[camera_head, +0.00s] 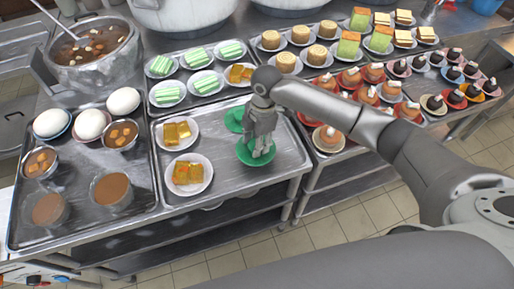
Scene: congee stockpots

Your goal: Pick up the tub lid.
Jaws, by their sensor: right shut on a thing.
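A round green lid (247,160) is at the right part of the front metal tray, under my right gripper (259,152). The gripper points down with its fingers closed on the lid, hiding part of it. Whether the lid is lifted clear of the tray cannot be told. A second, smaller green round piece (234,119) lies just behind it, partly hidden by my right gripper. My left gripper is not in view.
Two plates of yellow cake (189,174) sit left of the lid on the same tray (222,187). A left tray holds bowls and cups (111,189). Dessert trays (377,80) fill the right, under my right arm. Stockpots (96,52) stand behind. The tray's front right is bare.

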